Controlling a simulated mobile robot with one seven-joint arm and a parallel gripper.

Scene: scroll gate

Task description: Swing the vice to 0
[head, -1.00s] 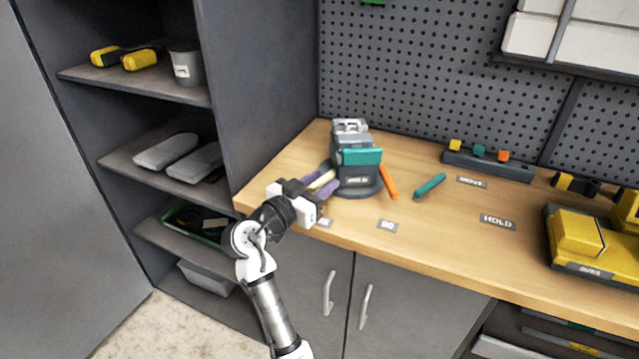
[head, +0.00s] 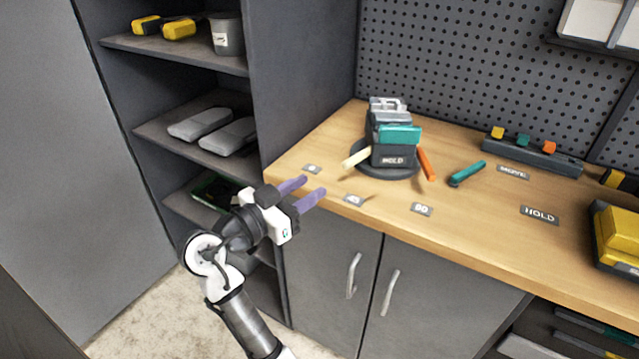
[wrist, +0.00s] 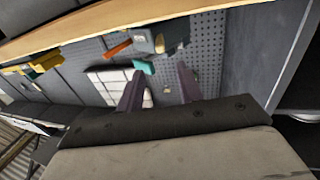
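The vice (head: 392,150), with a teal jaw block and a HOLD plate, stands on its round dark base on the bench. Its cream handle (head: 356,157) sticks out to the left, roughly towards the 0 label (head: 312,168). The 45 label (head: 353,200) and 90 label (head: 422,209) lie along the front edge. My gripper (head: 312,188) is open and empty, its two purple fingers apart, at the bench edge left of the handle and clear of it. In the wrist view the vice (wrist: 168,38) shows beyond the spread fingers, partly cut off.
A rack with coloured blocks (head: 530,155) stands at the back. The shelf unit (head: 300,80) rises at the left end of the bench.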

